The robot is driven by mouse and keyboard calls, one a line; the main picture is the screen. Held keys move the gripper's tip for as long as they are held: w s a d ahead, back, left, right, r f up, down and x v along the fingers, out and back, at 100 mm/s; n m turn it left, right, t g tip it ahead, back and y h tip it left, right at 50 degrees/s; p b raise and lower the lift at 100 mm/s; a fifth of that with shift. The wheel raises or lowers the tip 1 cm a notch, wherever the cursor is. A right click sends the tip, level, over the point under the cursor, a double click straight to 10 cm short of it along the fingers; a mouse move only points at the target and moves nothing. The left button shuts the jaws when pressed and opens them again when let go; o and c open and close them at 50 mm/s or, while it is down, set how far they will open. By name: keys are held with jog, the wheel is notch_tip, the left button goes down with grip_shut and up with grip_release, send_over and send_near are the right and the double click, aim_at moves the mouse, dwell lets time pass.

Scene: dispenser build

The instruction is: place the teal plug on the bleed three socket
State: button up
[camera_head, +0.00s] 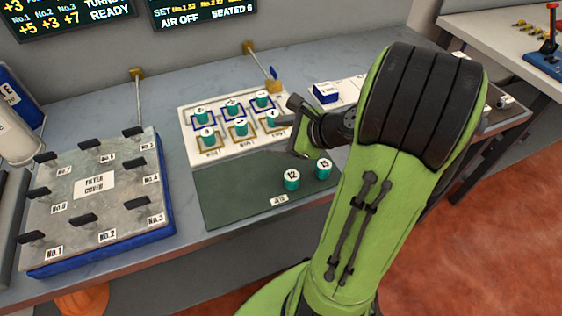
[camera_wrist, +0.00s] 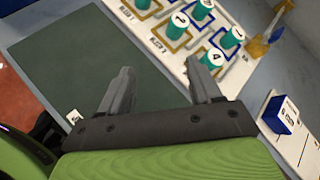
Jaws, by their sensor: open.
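Several teal plugs with numbered white tops stand on a white socket board (camera_head: 186,101) in two rows. The plug numbered 4 (camera_wrist: 212,58) stands upright at the near right yellow-framed socket; it also shows in the head view (camera_head: 272,119). Socket labels are too small to read surely. Two more teal plugs, 12 (camera_head: 292,180) and 15 (camera_head: 323,169), stand on the dark green mat (camera_head: 235,205). My gripper (camera_wrist: 160,82) is open with nothing between its fingers. It is above the mat by the board's near right edge, with plug 4 just beyond its right finger.
A grey filter cover (camera_head: 95,185) with several black handles lies left on a blue base. A blue box (camera_head: 326,92) stands on a white strip right of the board. Two metal rods on brass mounts (camera_head: 274,87) stand behind. The mat's left part is clear.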

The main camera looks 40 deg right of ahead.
jog(key=s+a+r+n+g, duration=0.1)
jog(key=s+a+n+g, duration=0.25)
jog(key=a+n, duration=0.8)
jog(key=s+a+r+n+h, duration=0.1)
jog(key=s+r+n+h, duration=0.1)
jog(key=s+n, duration=0.4)
jog(key=s+a+r+n+g+h, duration=0.1)
jog(key=s+a+n, duration=0.1)
jog(key=s+n, duration=0.4)
jog(key=n, duration=0.3)
jog(key=shift+r+h, duration=0.4)
jog(key=shift+g, duration=0.25)
notch_tip(320, 180, up, 11)
jog(key=p, duration=1.1)
jog(key=shift+w+r, duration=0.1)
jog(key=shift+c, duration=0.4)
